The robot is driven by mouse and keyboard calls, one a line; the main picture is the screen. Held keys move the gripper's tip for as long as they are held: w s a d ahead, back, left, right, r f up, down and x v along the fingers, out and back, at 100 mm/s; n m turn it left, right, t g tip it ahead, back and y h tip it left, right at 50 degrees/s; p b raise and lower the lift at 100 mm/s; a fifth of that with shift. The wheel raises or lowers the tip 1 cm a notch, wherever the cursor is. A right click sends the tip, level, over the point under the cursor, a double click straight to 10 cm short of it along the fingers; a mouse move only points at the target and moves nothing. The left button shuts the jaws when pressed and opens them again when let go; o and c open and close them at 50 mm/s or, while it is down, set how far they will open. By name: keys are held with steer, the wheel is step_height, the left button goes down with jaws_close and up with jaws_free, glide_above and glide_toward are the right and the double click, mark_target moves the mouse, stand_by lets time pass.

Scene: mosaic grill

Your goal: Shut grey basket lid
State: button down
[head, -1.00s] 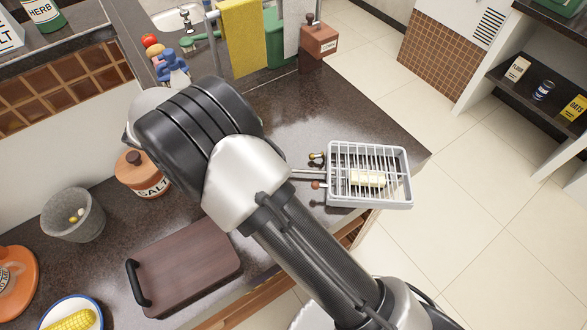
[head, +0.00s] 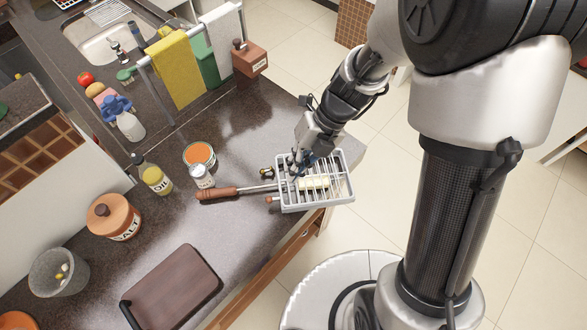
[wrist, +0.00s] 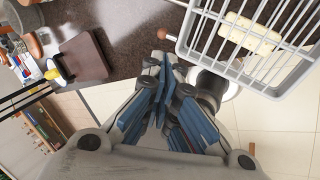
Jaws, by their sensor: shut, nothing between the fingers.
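The grey basket (head: 320,207) lies at the counter's right end, with pale blocks (head: 314,184) inside. Its wire lid (head: 333,167) shows as thin bars across the top; I cannot tell whether any gap remains at the rim. A long wooden handle (head: 218,193) reaches left from the basket. My gripper (head: 298,163) is shut and empty at the basket's far left part, hiding some bars; contact is unclear. In the wrist view, my shut fingers (wrist: 160,65) point toward the counter edge, left of the basket rim (wrist: 230,72).
An orange-topped can (head: 200,156), a white shaker (head: 202,177) and an oil bottle (head: 154,177) stand left of the basket. A salt pot (head: 115,217) and cutting board (head: 172,287) are nearer. The counter's edge drops to the floor at right.

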steer(key=b+x, duration=0.4)
steer(key=x, duration=0.7)
steer(key=shift+s+a+f+b, duration=0.1)
steer(key=shift+a+f+b, duration=0.05)
steer(key=shift+f+b, duration=0.2)
steer(key=f, duration=0.2)
steer(key=shift+s+a+f, duration=0.2)
steer(key=shift+f, duration=0.05)
steer(key=shift+s+d+f, duration=0.1)
steer(key=shift+s+d, duration=0.05)
steer(key=shift+d+r+p, duration=0.1)
steer(key=shift+r+p, duration=0.5)
steer(key=a+p+v, duration=0.1)
steer(key=p+v, duration=0.6)
steer(key=v, duration=0.6)
steer(key=shift+w+d+r, duration=0.2)
steer(key=shift+w+r, duration=0.15)
steer(key=shift+r, duration=0.05)
